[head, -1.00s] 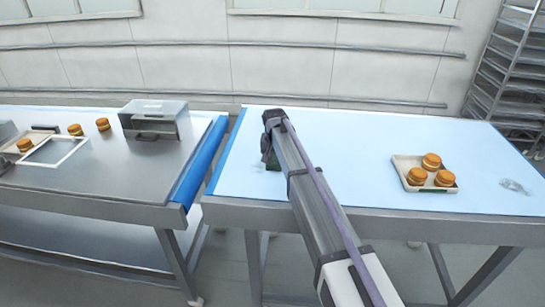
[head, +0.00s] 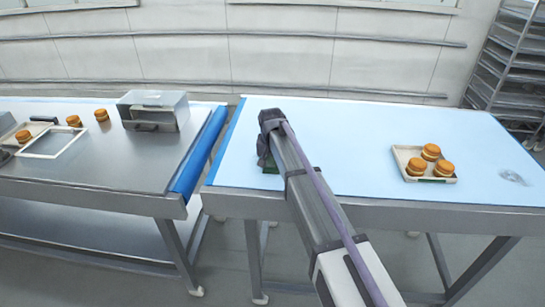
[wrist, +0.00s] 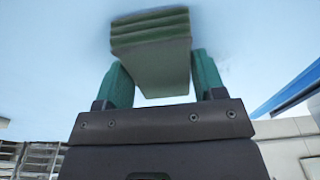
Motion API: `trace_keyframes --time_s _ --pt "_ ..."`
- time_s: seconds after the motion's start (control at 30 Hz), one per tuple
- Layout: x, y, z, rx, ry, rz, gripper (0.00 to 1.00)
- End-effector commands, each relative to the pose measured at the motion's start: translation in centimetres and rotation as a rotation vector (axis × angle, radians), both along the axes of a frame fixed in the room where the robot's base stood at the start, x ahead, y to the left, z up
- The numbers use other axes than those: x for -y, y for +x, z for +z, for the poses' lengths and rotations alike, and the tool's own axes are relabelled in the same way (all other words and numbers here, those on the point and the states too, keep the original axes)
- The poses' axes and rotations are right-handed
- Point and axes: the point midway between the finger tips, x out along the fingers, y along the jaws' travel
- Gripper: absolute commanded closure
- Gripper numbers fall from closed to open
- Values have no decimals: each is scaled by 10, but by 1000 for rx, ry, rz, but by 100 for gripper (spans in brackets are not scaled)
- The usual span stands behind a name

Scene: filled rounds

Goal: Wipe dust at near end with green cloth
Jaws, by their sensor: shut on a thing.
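My gripper (head: 267,152) is over the left part of the pale blue table top (head: 350,125), mostly hidden behind my own arm in the head view. In the wrist view its two green fingers (wrist: 155,82) are shut on the folded green cloth (wrist: 150,35), which sits between them against the pale blue surface. Only a small green edge of the cloth (head: 270,169) shows in the head view. I cannot tell whether it touches the table. A grey smudge that looks like dust (head: 513,177) lies at the right end of the table.
A cream tray (head: 402,158) with three filled rounds stands on the right half of the table. A second steel table (head: 110,172) at left holds a metal box (head: 152,111), a white frame and several rounds. A blue roller (head: 198,155) edges it. A rack (head: 503,65) stands at back right.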

Motion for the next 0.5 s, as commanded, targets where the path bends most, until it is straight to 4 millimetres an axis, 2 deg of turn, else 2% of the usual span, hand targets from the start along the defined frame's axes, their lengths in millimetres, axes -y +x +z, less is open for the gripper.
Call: trace_keyframes --time_s 0.17,0.5 --pt "0 1 4 0 0 0 59" --pt "0 1 50 1 0 0 59"
